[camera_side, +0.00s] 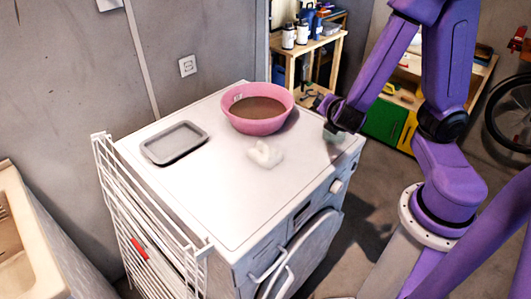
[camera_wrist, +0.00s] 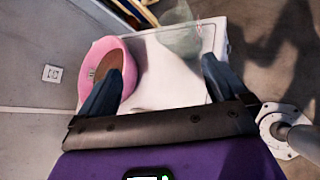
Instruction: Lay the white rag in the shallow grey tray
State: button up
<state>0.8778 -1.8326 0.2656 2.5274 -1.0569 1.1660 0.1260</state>
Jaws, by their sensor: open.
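The white rag (camera_side: 265,154) lies crumpled on the white machine top, near its middle, in the side view. The shallow grey tray (camera_side: 174,157) lies flat to the left and looks empty. My gripper (camera_side: 328,116) is above the right end of the top, to the right of the rag and apart from it. In the wrist view my gripper (camera_wrist: 161,66) has its two fingers spread with nothing held between them. I cannot clearly make out the rag in the wrist view, and the tray does not show there.
A pink basin (camera_side: 258,123) with brown contents stands behind the rag; it also shows in the wrist view (camera_wrist: 133,68). A translucent greenish object (camera_wrist: 180,40) is near my fingers. A white wire rack (camera_side: 140,220) hangs at the left side. The front of the machine top (camera_side: 225,215) is clear.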

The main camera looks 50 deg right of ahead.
jog(key=w+f+n+t, duration=0.1)
jog(key=w+n+t, duration=0.4)
jog(key=w+n, duration=0.1)
jog(key=n+t+y, duration=0.2)
jog(key=n+y, duration=0.8)
jog(key=n, duration=0.1)
send_near(270, 146)
jog(key=x, duration=0.4)
jog(key=shift+a, duration=0.2)
jog(key=shift+x, duration=3.7)
jog(key=shift+f, duration=0.15)
jog(key=c, duration=1.2)
